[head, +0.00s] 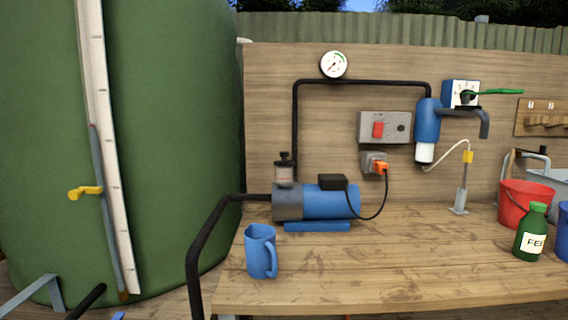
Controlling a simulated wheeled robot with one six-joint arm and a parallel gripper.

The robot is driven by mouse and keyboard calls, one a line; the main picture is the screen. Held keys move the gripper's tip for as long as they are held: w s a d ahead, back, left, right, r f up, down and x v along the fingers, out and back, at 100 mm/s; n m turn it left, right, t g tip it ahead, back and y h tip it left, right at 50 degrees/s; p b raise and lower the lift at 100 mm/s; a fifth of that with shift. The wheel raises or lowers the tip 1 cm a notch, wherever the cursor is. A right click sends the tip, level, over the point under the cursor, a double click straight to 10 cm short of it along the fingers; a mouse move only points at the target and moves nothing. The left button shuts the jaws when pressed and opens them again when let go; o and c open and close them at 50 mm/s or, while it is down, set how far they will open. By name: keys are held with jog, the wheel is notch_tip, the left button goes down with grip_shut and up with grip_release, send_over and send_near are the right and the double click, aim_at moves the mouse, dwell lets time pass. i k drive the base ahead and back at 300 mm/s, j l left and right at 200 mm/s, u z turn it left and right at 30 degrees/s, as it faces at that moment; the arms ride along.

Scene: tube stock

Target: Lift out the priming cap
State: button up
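The priming cap (285,156) is a small black knobbed piece. It sits on top of a short, pale, see-through pot (284,174) on the pump (330,202). The pump has a grey front end and a blue motor body, and stands on a blue base on the wooden bench. The cap looks upright and seated on the pot. I cannot tell from here how it is fastened. My gripper does not show in the head view.
A blue mug (261,251) stands in front of the pump. A black pipe (296,130) rises just behind the cap, and a black hose (208,232) runs left. A red bucket (522,205) and green bottle (530,232) stand right. The bench's front middle (400,265) is clear.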

aim_at(284, 163)
jog(key=i+l+u, duration=0.1)
jog(key=l, duration=0.35)
jog(key=i+l+u, duration=0.1)
jog(key=l, duration=0.35)
jog(key=i+l+u, duration=0.1)
jog(key=l, duration=0.4)
jog(key=i+l+u, duration=0.1)
jog(key=l, duration=0.35)
